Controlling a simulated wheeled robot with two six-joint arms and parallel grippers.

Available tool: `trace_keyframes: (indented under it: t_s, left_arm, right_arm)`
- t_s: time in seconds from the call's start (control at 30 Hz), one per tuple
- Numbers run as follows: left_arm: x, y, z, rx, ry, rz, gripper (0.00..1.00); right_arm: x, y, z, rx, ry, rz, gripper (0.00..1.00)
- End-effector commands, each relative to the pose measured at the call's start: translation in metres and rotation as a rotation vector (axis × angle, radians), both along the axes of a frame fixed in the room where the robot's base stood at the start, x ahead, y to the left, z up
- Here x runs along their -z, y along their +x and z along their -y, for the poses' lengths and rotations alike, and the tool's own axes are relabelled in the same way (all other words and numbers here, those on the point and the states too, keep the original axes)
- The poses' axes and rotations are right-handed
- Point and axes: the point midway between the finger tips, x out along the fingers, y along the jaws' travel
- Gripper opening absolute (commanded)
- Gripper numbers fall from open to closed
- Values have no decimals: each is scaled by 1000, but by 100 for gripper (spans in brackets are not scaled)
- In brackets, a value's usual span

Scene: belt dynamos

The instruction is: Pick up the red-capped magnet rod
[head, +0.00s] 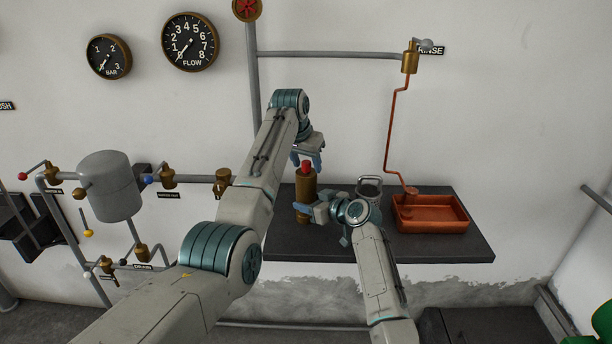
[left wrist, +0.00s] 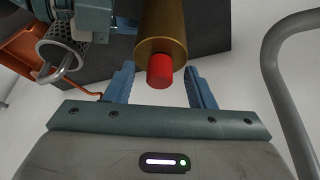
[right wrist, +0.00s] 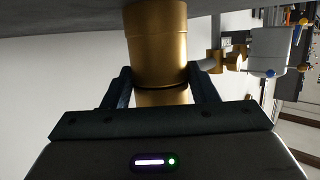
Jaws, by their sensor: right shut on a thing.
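The red cap (head: 307,165) of the magnet rod sticks up from the top of an upright brass cylinder (head: 306,190) near the shelf's left part. Any lower part of the rod is hidden. My left gripper (head: 308,155) is just above the cap. In the left wrist view its fingers (left wrist: 160,88) are open, one on each side of the red cap (left wrist: 160,71), with gaps between. My right gripper (head: 302,209) is shut on the brass cylinder low down. In the right wrist view its fingers (right wrist: 160,90) flank the brass body (right wrist: 157,45).
The dark shelf (head: 462,244) carries a grey metal strainer cup (head: 369,187) right of the cylinder and a copper-red tray (head: 432,226) farther right. A copper pipe (head: 388,130) runs down to the tray. Brass valves (head: 223,181) and a grey tank (head: 110,188) are on the left wall.

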Motion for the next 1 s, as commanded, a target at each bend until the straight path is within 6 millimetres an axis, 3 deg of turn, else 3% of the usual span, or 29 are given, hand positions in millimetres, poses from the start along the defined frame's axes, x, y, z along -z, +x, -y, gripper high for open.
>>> trace_keyframes:
  t_s: [0.03,0.27,0.53,0.67,1.0]
  left_arm:
    - [5,-1,-1,0,2,-8,46]
    - [7,-1,-2,-1,4,-11,0]
    - [8,-1,-2,-1,5,-13,0]
    - [0,-1,-2,-1,6,-14,0]
    - [-70,0,-2,0,4,-5,0]
  right_arm:
    - [-2,0,-1,-3,1,3,9]
    - [-2,0,-1,-3,2,4,9]
    - [-3,0,-1,-2,2,5,9]
    - [-3,0,-1,-2,3,6,9]
    - [-2,0,0,-1,0,4,9]
